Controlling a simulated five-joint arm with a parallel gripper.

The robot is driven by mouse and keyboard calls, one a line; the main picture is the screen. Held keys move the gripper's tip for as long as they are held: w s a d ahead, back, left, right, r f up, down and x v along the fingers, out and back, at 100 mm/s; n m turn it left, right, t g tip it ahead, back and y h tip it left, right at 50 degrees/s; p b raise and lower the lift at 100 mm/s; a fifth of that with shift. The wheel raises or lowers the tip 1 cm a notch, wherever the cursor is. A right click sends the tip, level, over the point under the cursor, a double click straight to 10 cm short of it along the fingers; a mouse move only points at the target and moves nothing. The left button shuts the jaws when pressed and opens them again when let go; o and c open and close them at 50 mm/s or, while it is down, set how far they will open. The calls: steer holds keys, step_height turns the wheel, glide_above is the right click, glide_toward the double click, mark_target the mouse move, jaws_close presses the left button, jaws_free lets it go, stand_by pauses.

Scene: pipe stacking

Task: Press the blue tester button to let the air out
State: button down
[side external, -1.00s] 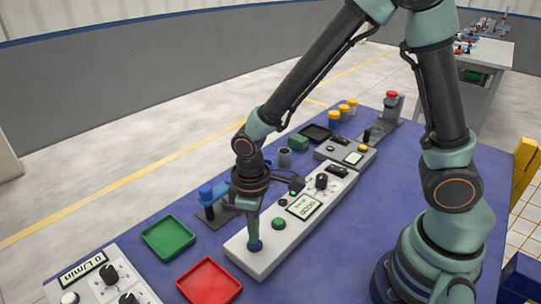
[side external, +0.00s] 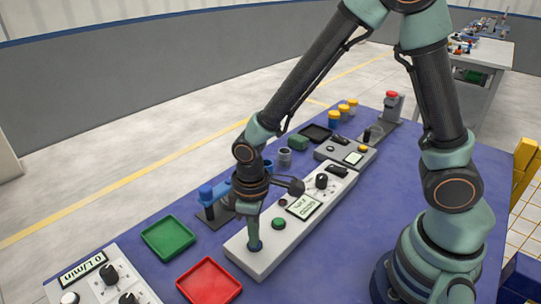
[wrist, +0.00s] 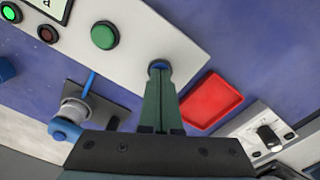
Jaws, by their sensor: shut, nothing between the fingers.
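The blue tester button (wrist: 158,65) is at the near end of the long white tester (side external: 274,248), mostly covered by my fingertips. My gripper (side external: 254,243) points down with its fingers together and empty. In the wrist view the tips of my gripper (wrist: 160,73) are over the button and appear to touch it; how far it is pressed cannot be told. A green button (side external: 279,224), a display (side external: 303,207) and a black knob (side external: 321,181) are farther along the tester. A green lamp (wrist: 10,12) glows in the wrist view.
A green tray (side external: 168,238) and a red tray (side external: 209,281) lie left of the tester. A blue-topped fixture (side external: 212,195) stands close behind my gripper. A white flow panel (side external: 100,283) is at front left.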

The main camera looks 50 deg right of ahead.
steer(key=shift+r, duration=3.5)
steer(key=s+d+r+m+t, duration=0.2)
steer(key=d+r+m+t, duration=0.3)
steer(key=d+r, duration=0.8)
steer(key=shift+s+r+m+t, duration=0.25)
steer(key=shift+r+m+t, duration=0.1)
steer(key=shift+m, duration=0.15)
